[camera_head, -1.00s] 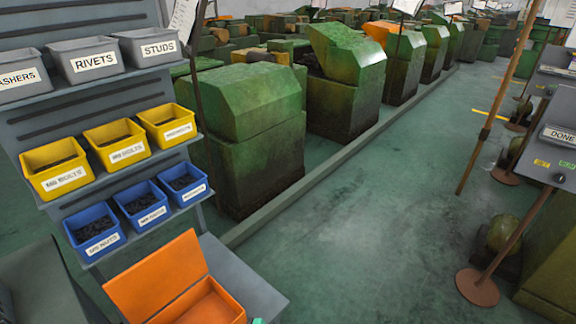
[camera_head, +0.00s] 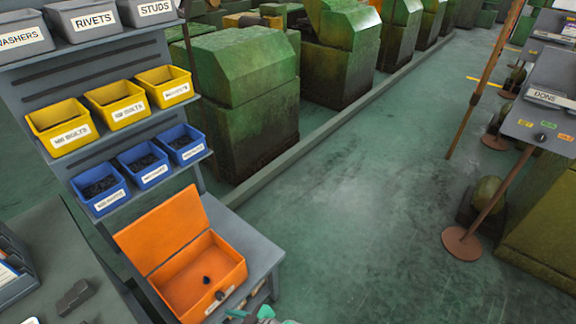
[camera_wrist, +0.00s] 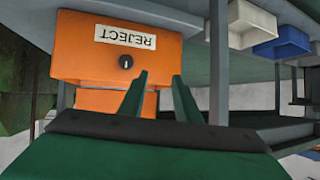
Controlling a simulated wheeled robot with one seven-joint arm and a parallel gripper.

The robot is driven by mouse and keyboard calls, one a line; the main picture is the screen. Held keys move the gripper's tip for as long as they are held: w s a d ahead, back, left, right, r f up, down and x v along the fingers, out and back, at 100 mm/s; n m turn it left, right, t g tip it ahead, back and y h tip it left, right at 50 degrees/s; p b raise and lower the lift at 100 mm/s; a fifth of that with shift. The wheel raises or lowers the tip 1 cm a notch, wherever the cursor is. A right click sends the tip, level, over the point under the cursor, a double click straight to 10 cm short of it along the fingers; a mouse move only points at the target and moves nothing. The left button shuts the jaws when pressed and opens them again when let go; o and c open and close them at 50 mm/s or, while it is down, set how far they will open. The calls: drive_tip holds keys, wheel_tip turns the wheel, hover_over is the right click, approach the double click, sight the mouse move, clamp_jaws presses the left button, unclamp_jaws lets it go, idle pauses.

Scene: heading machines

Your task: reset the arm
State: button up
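My gripper (camera_wrist: 162,90) shows in the wrist view as two green fingers standing apart with nothing between them. A green part of my arm's end (camera_head: 255,316) shows at the bottom edge of the head view, just in front of an orange box (camera_head: 240,272). In the wrist view the orange box (camera_wrist: 80,50) lies beyond the fingertips, with an upside-down REJECT label (camera_wrist: 125,37) and a dark round knob (camera_wrist: 126,62). In the head view its lid (camera_head: 163,230) stands open, and a small dark piece (camera_head: 207,280) lies inside.
A rack holds yellow bins (camera_head: 62,128), blue bins (camera_head: 100,188) and grey bins (camera_head: 22,38) above the bench (camera_head: 245,240). Green machines (camera_head: 240,110) stand behind a low kerb. A DONE panel (camera_head: 545,98) on a post stands at right. The floor (camera_head: 370,220) between is clear.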

drive_tip(key=s+d+f+m+t+h, duration=0.2)
drive_tip(key=s+d+m+t+h, duration=0.3)
drive_tip(key=s+d+m+h, duration=0.65)
drive_tip(key=s+d+r+t, duration=0.3)
drive_tip(key=s+r, duration=0.3)
drive_tip(key=r, duration=0.5)
drive_tip(key=s+d+r+m+t, duration=0.1)
drive_tip(key=s+d+r+t, duration=0.2)
drive_tip(key=s+r, duration=0.4)
wheel_tip(320, 180, up, 4)
drive_tip(key=shift+s+d+r, duration=0.15)
drive_tip(key=shift+s+d, duration=0.05)
drive_tip(key=shift+d, duration=0.3)
